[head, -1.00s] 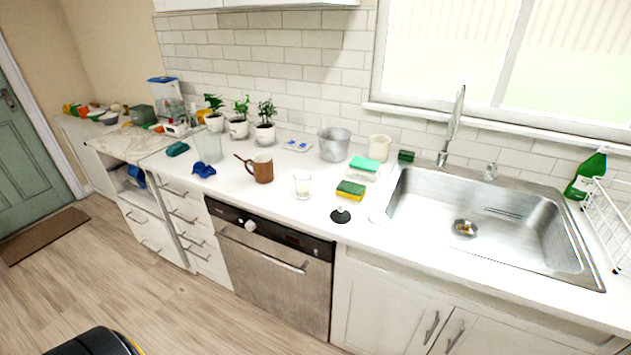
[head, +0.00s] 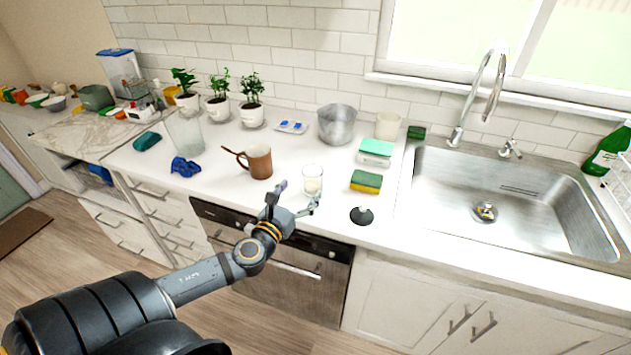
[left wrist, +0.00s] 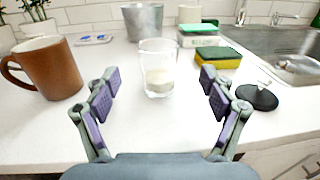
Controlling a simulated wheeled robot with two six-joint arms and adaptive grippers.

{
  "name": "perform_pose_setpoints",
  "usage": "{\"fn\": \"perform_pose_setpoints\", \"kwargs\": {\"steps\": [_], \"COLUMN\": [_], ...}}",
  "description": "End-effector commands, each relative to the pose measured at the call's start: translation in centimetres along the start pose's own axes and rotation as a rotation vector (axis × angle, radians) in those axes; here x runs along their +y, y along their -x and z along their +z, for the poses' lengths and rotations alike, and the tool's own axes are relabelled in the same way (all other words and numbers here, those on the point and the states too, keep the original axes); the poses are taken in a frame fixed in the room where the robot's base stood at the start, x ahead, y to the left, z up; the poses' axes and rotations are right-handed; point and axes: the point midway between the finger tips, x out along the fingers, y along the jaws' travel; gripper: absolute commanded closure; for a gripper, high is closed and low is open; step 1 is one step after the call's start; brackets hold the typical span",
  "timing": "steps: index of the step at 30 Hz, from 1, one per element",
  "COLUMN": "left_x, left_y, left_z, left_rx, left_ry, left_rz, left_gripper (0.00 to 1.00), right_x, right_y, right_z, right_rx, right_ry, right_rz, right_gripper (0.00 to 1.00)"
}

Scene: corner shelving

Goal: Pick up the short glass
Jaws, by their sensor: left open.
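The short glass (head: 313,180) is clear, with something pale inside near its bottom. It stands upright on the white counter, right of the brown mug (head: 257,161). My left gripper (head: 296,196) is open and empty at the counter's front edge, just in front of the glass. In the left wrist view the glass (left wrist: 157,68) stands beyond and between the two open fingers (left wrist: 160,98), apart from both. A taller clear glass vessel (head: 186,134) stands farther left. My right gripper is not in view.
A yellow-green sponge (head: 366,181) and a black stopper-like disc (head: 361,215) lie right of the glass. A grey metal pot (head: 337,124) stands behind it. The sink (head: 511,205) is at right. A blue object (head: 185,167) lies left of the mug.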

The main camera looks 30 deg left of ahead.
Motion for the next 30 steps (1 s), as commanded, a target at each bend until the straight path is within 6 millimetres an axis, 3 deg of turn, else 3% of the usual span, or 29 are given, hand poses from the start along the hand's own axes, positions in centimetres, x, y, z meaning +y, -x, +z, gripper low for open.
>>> {"fn": "perform_pose_setpoints", "kwargs": {"steps": [4, 9, 13, 18, 21, 30], "left_x": [0.1, 0.0, 0.0, 0.1, 0.1, 0.1], "left_y": [-2.6, -3.9, -4.4, -7.4, -8.6, -9.1], "left_z": [0.3, 0.1, 0.1, 0.3, 0.1, -0.2], "left_rx": [-0.004, -0.002, -0.002, -0.003, -0.002, -0.001], "left_ry": [0.009, 0.007, 0.007, 0.013, 0.008, 0.006], "left_rz": [0.004, -0.001, 0.000, 0.001, 0.001, -0.002], "left_gripper": [0.17, 0.17, 0.17, 0.17, 0.17, 0.20], "right_x": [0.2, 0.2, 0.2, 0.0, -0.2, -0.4], "right_y": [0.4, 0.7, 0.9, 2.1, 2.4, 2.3], "right_z": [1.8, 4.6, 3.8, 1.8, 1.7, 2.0], "right_rx": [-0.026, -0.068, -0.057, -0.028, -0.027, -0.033], "right_ry": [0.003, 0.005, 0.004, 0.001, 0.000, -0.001], "right_rz": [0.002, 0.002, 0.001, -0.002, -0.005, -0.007], "right_gripper": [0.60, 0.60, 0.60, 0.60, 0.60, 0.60]}}
